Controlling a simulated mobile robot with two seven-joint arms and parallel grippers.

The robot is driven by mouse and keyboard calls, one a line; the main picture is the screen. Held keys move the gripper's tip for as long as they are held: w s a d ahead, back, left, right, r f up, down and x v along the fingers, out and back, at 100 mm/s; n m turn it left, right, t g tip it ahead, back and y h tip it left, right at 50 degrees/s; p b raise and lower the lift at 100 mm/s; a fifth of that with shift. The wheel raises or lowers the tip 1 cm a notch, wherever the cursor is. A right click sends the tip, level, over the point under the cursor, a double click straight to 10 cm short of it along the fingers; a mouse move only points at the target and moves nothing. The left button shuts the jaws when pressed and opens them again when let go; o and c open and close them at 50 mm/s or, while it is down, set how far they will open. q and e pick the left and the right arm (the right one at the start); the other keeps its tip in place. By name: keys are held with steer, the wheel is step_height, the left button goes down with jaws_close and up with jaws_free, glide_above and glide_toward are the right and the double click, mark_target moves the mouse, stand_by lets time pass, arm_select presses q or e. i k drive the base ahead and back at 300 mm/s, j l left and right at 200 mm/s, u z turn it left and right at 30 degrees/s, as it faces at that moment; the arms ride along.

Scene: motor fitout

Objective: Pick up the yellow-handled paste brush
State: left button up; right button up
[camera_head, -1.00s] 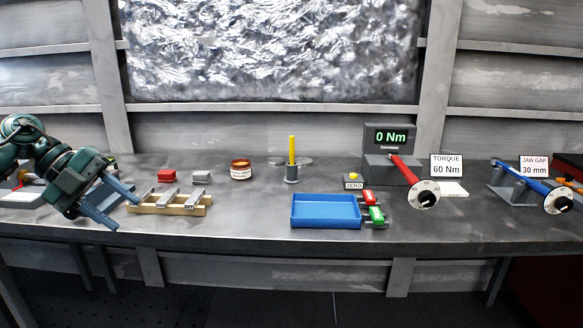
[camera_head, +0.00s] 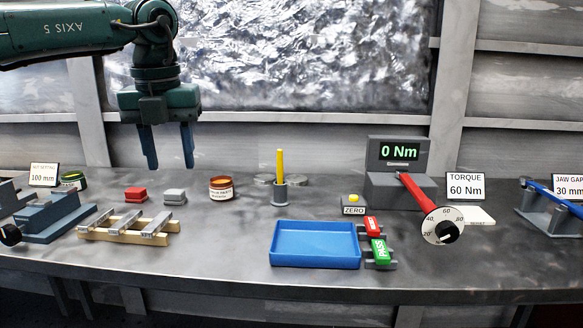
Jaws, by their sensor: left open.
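The paste brush with its yellow handle (camera_head: 280,164) stands upright in a small grey cup holder (camera_head: 280,192) toward the back of the bench, its lower end hidden inside the cup. My left gripper (camera_head: 170,162) is open and empty. It hangs with its fingers pointing down, to the left of the brush in the picture, above the red and grey blocks. My right gripper is not in view.
An amber jar (camera_head: 221,188) stands left of the brush holder. A blue tray (camera_head: 316,262) lies in front, with red and green items beside it. A torque tester (camera_head: 400,185) with a red wrench (camera_head: 417,195) stands right. A wooden rack (camera_head: 94,233) sits left.

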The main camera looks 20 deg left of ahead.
mark_target(279, 152)
steer(key=i, duration=1.4)
